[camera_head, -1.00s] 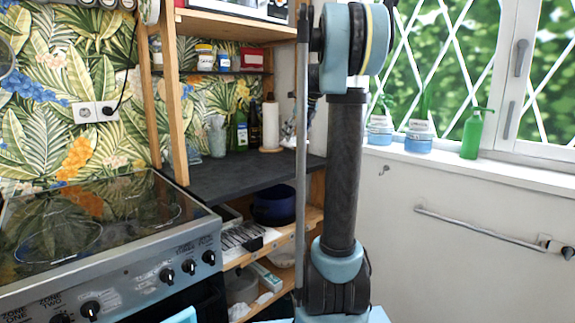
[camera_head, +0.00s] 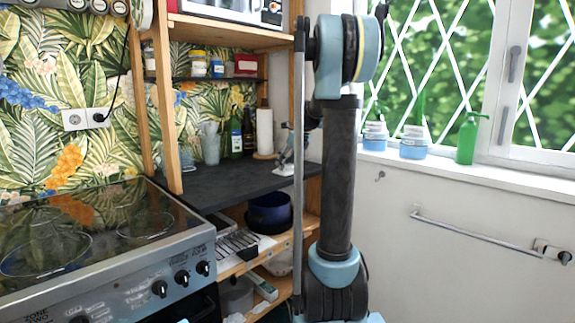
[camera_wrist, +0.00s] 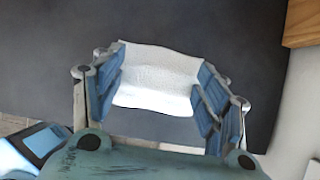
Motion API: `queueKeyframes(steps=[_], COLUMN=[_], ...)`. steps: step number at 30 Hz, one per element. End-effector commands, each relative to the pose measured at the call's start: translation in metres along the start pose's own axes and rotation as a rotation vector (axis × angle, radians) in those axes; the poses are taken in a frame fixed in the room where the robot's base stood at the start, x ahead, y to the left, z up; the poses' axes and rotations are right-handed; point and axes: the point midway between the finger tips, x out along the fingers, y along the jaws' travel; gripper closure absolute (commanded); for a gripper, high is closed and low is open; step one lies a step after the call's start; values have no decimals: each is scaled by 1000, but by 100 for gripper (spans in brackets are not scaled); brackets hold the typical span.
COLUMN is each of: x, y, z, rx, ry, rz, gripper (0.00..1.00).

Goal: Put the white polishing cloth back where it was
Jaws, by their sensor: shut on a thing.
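The white polishing cloth (camera_wrist: 160,72) sits between the two blue-padded fingers of my gripper (camera_wrist: 165,92) in the wrist view. The fingers are shut on it from the left and right. The cloth is over the dark countertop (camera_wrist: 50,50); whether it touches the surface is hard to tell. In the head view, my gripper (camera_head: 288,148) shows small and partly hidden beside my arm, at the right end of the dark countertop (camera_head: 215,184). A white patch of the cloth (camera_head: 296,170) shows just below it.
A paper towel roll (camera_head: 264,133), bottles (camera_head: 236,138) and glasses (camera_head: 209,143) stand at the back of the countertop. A wooden post (camera_wrist: 303,22) is close by on the right in the wrist view. The stove (camera_head: 90,225) is left. The countertop's front middle is clear.

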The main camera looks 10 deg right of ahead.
Motion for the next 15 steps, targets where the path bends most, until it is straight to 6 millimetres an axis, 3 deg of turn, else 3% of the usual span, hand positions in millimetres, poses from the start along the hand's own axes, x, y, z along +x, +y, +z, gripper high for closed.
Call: queueKeyframes(steps=[5, 6, 9, 15], x=[2, 2, 2, 1], y=[0, 0, 0, 0], z=[-2, -2, -2, -2], rx=[0, 0, 0, 0], ry=[2, 2, 3, 2], rz=[0, 0, 0, 0], gripper=[52, 31, 14, 14])
